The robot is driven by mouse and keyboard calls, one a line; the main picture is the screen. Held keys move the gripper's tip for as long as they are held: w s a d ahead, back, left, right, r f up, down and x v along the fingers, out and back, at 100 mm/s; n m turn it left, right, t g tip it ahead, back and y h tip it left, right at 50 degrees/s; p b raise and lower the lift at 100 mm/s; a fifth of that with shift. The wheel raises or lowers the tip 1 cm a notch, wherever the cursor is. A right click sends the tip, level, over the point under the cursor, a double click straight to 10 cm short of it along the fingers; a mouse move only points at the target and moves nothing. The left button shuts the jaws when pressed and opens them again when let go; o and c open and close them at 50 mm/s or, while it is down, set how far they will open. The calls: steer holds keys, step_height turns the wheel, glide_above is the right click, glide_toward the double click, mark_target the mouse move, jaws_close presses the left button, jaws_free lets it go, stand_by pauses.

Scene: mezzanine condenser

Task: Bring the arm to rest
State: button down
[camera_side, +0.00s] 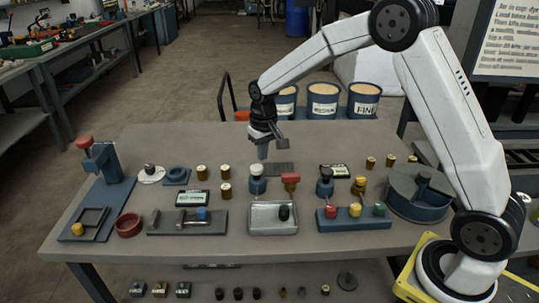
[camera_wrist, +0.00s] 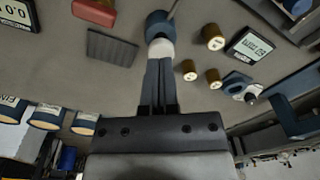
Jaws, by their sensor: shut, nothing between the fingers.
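My gripper (camera_side: 262,152) points down above the back middle of the grey table (camera_side: 330,268). It is shut and empty. In the wrist view the two fingers of my gripper (camera_wrist: 159,64) lie together, with a blue and white piece (camera_wrist: 160,28) just beyond their tips. In the side view a blue and white bottle-like piece (camera_side: 257,180) stands on the table below and slightly left of the fingertips. The fingers look apart from it, but the exact gap is hard to tell.
A dark ribbed pad (camera_side: 280,169) lies behind. A tall red-topped press (camera_side: 100,165) stands left, a round blue container (camera_side: 418,194) right. Space above is free.

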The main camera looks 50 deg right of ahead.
steer(key=s+a+n+t, duration=0.2)
steer(key=s+a, duration=0.1)
steer(key=s, duration=1.8)
steer(key=shift+s+a+f, duration=0.15)
steer(key=shift+s+f, duration=0.2)
steer(key=shift+f, duration=0.05)
